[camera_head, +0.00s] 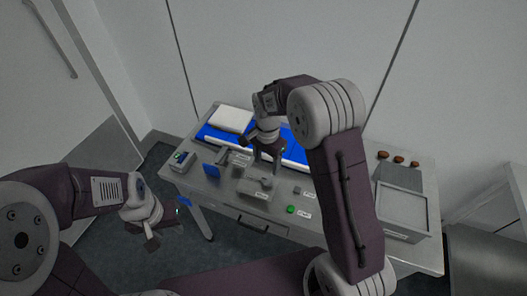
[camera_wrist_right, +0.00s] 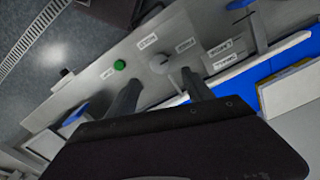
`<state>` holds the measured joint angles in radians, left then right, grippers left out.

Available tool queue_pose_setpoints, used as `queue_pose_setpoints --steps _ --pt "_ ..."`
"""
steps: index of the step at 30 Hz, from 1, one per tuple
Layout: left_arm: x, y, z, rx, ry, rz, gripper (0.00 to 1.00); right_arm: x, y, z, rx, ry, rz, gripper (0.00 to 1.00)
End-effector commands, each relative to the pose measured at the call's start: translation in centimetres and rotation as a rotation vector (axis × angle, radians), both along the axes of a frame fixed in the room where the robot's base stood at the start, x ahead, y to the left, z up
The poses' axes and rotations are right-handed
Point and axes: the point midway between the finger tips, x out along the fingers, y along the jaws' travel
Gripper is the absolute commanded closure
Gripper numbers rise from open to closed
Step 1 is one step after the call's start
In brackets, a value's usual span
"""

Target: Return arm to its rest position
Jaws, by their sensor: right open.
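My right arm reaches over the metal table from the right in the head view. Its gripper (camera_head: 264,154) hangs above the middle of the table, over the front edge of the blue strip (camera_head: 290,152). In the right wrist view the two fingers of the right gripper (camera_wrist_right: 156,84) stand apart with nothing between them. Labels and a green button lie beyond them. My left gripper (camera_head: 150,236) is off the table's left front side, over the dark floor. It looks empty, but its jaws are too small to read.
The table (camera_head: 330,215) carries a white box (camera_head: 231,119) at back left, a green button (camera_head: 291,209) at the front and a grey tray (camera_head: 402,212) at the right. Several brown dates (camera_head: 398,160) lie behind the tray. A wall stands close behind the table.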

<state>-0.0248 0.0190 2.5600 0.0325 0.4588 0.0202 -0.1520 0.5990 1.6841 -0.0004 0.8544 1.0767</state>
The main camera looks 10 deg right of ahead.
Motion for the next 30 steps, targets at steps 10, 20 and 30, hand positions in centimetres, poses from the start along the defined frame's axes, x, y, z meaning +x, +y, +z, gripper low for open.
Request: queue_pose_setpoints --steps 10,20,30 --pt "0.0 0.0 -2.3 0.000 0.000 0.000 0.64 0.3 -1.4 1.2 0.010 -0.068 -0.035 0.40" --pt "0.0 0.0 -6.2 0.000 0.000 0.000 0.64 -14.9 -5.2 -2.8 -0.005 -0.088 0.438 0.40" --pt "0.0 0.0 -5.7 0.000 0.000 0.000 0.64 -17.1 -5.2 -4.4 -0.034 -0.103 0.904 0.40"
